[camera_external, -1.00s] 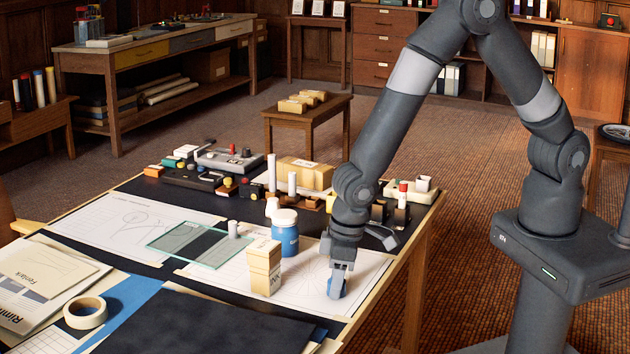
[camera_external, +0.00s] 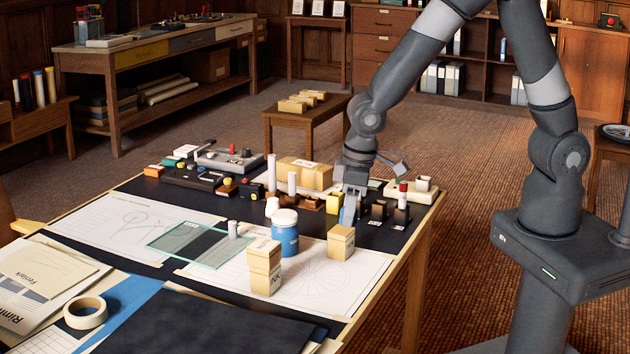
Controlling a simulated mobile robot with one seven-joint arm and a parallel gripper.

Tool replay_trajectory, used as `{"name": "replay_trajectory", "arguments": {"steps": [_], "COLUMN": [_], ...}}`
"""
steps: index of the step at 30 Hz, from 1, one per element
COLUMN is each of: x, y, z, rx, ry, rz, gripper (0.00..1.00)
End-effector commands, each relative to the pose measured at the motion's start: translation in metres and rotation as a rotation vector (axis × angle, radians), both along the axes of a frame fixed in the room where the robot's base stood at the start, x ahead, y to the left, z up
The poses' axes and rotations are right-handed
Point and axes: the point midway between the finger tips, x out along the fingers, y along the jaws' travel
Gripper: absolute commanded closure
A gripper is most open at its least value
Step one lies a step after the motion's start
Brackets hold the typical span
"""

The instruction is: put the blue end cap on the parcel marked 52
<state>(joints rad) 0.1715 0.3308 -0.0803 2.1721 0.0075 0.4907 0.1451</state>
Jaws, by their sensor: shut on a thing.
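My gripper (camera_external: 352,208) is over the far right part of the drafting table, shut on a small blue piece, which looks like the blue end cap (camera_external: 345,215). It is partly hidden by the fingers. Just in front of it, a small tan parcel (camera_external: 341,243) stands upright on the white drawing sheet. The number 52 cannot be read on either one. Several tan parcels (camera_external: 302,101) lie on the small wooden table behind.
A blue jar with a white lid (camera_external: 285,235) stands between the two parcels. Dark holders (camera_external: 379,212) and a red-topped piece (camera_external: 403,196) are right of my gripper. A larger tan box (camera_external: 305,172) is behind it. The sheet's front right is clear.

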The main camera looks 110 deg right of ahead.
Motion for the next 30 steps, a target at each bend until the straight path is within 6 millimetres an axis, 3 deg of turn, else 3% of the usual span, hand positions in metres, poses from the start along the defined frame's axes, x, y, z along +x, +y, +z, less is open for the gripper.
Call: {"name": "replay_trajectory", "arguments": {"steps": [5,8,14,20,24,30], "x": [0.001,0.004,-0.001,-0.03,-0.064,-0.125], "y": [-0.013,-0.041,-0.142,-0.247,-0.316,-0.4], "z": [0.001,0.004,0.015,0.028,0.038,0.051], "rx": [0.001,0.004,0.01,0.014,0.013,0.009], "ry": [0.001,0.003,0.005,0.006,0.006,0.004], "rz": [-0.038,-0.128,-0.44,-0.768,-0.989,-1.281], "gripper": [0.82,0.82,0.82,0.82,0.82,0.82]}}
